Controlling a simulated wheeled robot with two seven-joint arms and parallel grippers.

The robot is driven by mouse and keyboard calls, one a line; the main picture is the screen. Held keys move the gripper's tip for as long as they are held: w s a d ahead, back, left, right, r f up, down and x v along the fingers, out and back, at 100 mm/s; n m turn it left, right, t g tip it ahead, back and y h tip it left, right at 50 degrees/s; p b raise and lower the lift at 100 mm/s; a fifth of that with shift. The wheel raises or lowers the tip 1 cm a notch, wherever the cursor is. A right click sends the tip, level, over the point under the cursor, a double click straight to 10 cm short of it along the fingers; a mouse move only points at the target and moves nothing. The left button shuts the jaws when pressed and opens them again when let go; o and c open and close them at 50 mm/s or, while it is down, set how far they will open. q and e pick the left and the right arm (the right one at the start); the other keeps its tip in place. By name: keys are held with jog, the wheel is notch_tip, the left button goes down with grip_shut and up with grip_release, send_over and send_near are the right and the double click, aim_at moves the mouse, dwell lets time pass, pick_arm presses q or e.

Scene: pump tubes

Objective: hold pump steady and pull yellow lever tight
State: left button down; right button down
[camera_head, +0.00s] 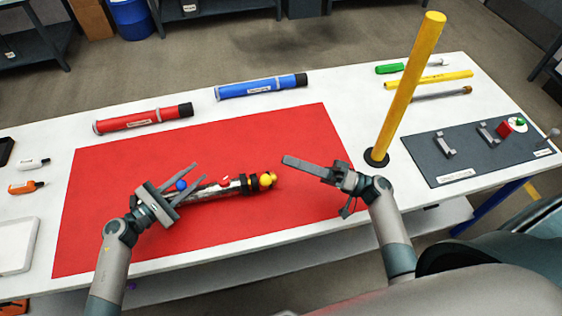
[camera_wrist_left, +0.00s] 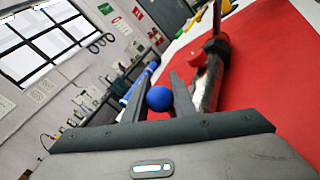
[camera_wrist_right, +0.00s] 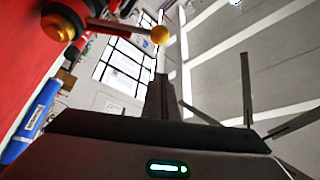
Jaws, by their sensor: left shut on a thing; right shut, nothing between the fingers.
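The exact contact is hidden. My right gripper (camera_head: 287,160) is shut and empty, just right of the yellow knob, apart from it.
A red tube (camera_head: 140,120) and a blue tube (camera_head: 255,88) lie behind the mat. A tall yellow post (camera_head: 405,90) stands beside my right gripper. A grey fixture board (camera_head: 450,165) lies at the right. The mat's front is clear.

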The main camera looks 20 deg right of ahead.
pick_arm(q)
jog(key=shift+f, duration=0.1)
pick_arm(e)
jog(key=v, duration=0.5)
jog(key=shift+d+f, duration=0.3)
jog(key=shift+f, duration=0.05)
pick_arm(q)
jog(key=shift+s, duration=0.1)
jog(key=c, duration=1.4)
grip_release()
pick_arm(e)
jog(key=shift+w, duration=0.1)
pick_arm(q)
jog(key=v, duration=1.2)
